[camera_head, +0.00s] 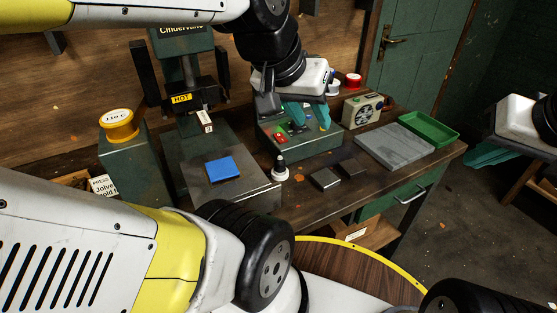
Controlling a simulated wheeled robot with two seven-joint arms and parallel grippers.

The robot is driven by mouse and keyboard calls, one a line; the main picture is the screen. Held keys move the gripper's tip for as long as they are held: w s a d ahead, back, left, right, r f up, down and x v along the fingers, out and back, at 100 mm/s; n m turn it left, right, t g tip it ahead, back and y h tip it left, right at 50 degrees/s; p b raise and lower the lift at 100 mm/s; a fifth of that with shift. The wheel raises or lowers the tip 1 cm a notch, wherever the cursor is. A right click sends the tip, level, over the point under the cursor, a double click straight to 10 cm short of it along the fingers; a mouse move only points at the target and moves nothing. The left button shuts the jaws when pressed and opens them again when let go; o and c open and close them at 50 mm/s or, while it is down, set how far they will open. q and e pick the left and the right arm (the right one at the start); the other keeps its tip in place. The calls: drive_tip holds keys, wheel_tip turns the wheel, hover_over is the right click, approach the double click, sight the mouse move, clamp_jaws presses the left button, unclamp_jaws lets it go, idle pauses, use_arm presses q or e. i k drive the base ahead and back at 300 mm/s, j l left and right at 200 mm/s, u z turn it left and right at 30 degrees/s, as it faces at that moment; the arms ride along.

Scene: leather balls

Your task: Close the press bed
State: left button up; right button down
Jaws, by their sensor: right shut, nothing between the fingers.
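The press (181,60) stands at the left of the bench, a dark green frame with a yellow HOT label on its head. Its steel bed (252,191) sticks out in front of the head, and a blue square piece (223,169) lies on it. My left gripper (310,116) is to the right of the press, above a green control box with red and green buttons (285,137). Its teal fingers look apart and empty, and it is clear of the bed. My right gripper (488,155) is shut and empty at the far right, off the bench.
A small black-and-white knob-like object (280,170) stands at the bed's right edge. Small dark blocks (325,179), a grey slab (395,146), a green tray (427,131) and a radio (363,110) are further right. An orange-topped spool (119,124) sits left of the press.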

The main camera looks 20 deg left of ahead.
sight(253, 190)
drive_tip(key=u, duration=1.6)
drive_tip(key=k+l, duration=0.3)
drive_tip(key=k, duration=0.15)
drive_tip(key=k+l+u, duration=0.1)
drive_tip(key=k+l, duration=0.2)
drive_tip(key=k, duration=0.15)
